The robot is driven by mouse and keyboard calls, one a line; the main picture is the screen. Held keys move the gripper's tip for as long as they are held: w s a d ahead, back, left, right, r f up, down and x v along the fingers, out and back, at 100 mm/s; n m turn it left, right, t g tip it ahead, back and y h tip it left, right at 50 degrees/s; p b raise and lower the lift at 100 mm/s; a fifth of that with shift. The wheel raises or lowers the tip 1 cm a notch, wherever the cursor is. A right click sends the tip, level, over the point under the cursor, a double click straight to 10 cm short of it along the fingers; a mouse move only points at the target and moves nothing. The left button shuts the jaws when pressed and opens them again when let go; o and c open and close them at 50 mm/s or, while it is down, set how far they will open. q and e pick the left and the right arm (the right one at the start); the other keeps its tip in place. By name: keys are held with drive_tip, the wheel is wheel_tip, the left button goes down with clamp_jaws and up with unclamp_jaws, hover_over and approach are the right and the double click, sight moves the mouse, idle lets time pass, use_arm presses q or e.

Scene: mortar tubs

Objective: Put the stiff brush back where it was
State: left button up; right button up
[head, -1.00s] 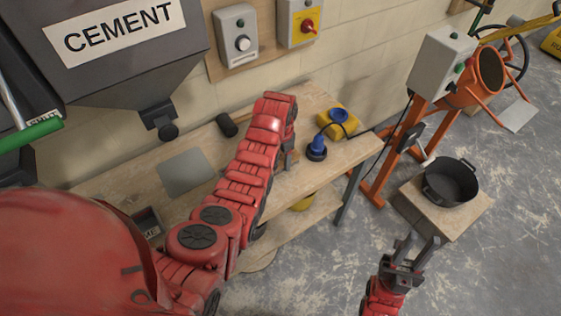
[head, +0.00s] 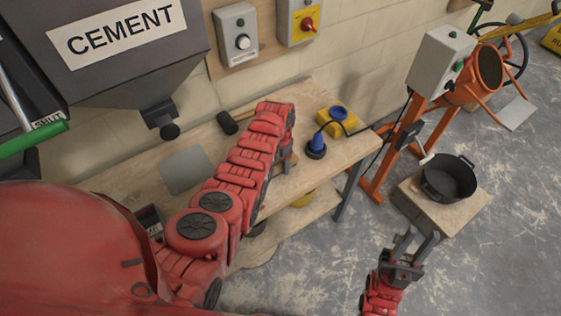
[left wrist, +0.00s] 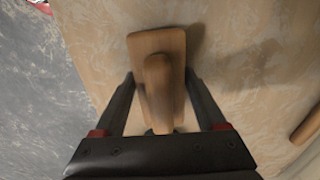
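The stiff brush, seen as a wooden block with an upright rounded grip (left wrist: 158,88), is at the middle of the left wrist view, over the wooden bench top. Its bristles are hidden. My left gripper (left wrist: 159,74) is open around it, one finger on each side of the grip, with gaps between. Whether the fingertips touch the block's edges is unclear. In the head view my left forearm mostly covers this spot. My right gripper (head: 418,244) is open and empty over the floor, in front of the black tub.
The bench (head: 345,152) carries a blue plug (head: 316,146), a yellow box (head: 338,118), a dark mallet (head: 228,122) and a grey plate (head: 186,170). The black tub (head: 449,180) stands on a block by the orange mixer (head: 480,75). The cement hopper (head: 120,80) hangs at left.

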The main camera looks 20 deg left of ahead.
use_arm(q)
drive_tip(key=o, duration=0.3)
drive_tip(key=shift+r, duration=0.1)
